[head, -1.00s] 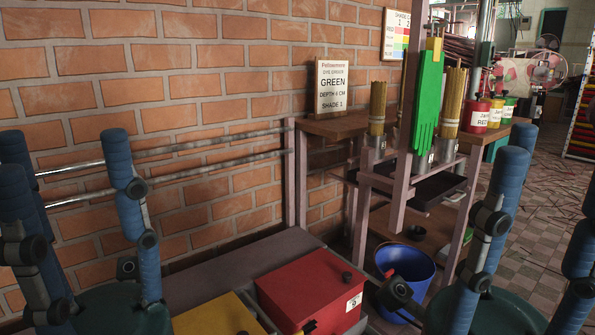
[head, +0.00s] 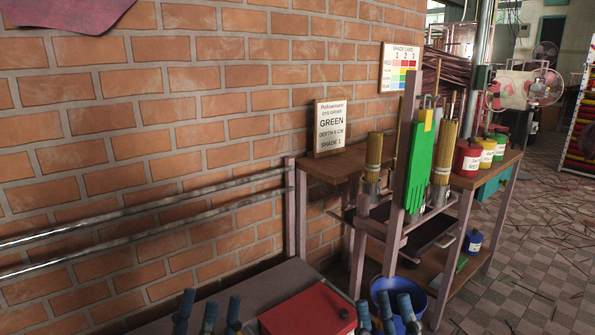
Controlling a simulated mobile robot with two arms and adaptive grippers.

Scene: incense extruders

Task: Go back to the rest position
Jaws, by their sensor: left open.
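My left gripper (head: 208,316) shows at the bottom edge, left of the red box. Its blue fingers point up, stand apart and hold nothing. My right gripper (head: 386,314) is at the bottom edge in front of the blue bucket. Its blue fingers are also spread, with nothing seen between them. The lower parts of both grippers and the arms are cut off by the frame.
A red box (head: 310,312) lies on the low bench (head: 262,290), near a blue bucket (head: 412,290). A wooden rack (head: 298,215) holds incense bundles (head: 373,160), green gloves (head: 419,160) and a red jar (head: 467,158). Metal rails (head: 150,212) run along the brick wall. Open floor lies right.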

